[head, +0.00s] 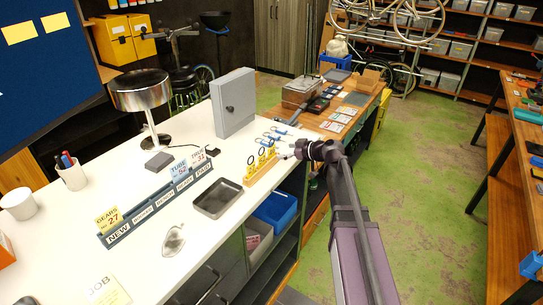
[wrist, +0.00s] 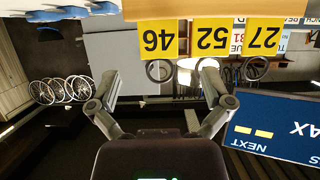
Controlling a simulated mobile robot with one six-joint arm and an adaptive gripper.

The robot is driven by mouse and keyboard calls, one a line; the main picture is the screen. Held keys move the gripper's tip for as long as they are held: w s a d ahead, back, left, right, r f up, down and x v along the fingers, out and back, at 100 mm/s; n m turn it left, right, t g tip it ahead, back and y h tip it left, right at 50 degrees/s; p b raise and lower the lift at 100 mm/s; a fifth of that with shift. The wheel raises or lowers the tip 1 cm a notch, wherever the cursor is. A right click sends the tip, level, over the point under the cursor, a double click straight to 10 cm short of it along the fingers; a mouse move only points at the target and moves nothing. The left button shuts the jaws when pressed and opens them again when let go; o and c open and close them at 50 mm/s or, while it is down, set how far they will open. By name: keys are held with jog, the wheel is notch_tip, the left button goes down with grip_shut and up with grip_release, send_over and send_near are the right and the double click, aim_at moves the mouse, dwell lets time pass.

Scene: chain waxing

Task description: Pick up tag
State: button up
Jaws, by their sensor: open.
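Several yellow tags with rings stand on a small wooden rack (head: 262,172) at the right edge of the white counter. In the wrist view, which is upside down, I read tag 46 (wrist: 158,38), tag 52 (wrist: 213,37) and tag 27 (wrist: 262,37), each with a dark ring. My gripper (wrist: 157,73) is open and empty, facing the tags. Tag 46 lies in line with the gap between its fingers, apart from them. In the head view my gripper (head: 293,150) is just right of the rack; its fingers are too small to make out.
A labelled card holder (head: 160,208) with job cards and a dark tray (head: 217,198) are left of the rack. A grey box (head: 233,103) stands behind. The green floor (head: 425,150) at right is clear.

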aim_at(272, 152)
dwell(0.3)
jog(key=shift+f+b+x, duration=0.15)
jog(key=shift+b+x, duration=0.4)
jog(key=shift+x, duration=0.45)
jog(key=shift+f+b+x, duration=0.2)
jog(key=shift+b+x, duration=0.3)
jog(key=shift+x, duration=0.45)
jog(key=shift+w+a+f, duration=0.15)
jog(key=shift+w+a, duration=0.15)
jog(key=shift+w, duration=0.1)
jog(key=c, duration=0.8)
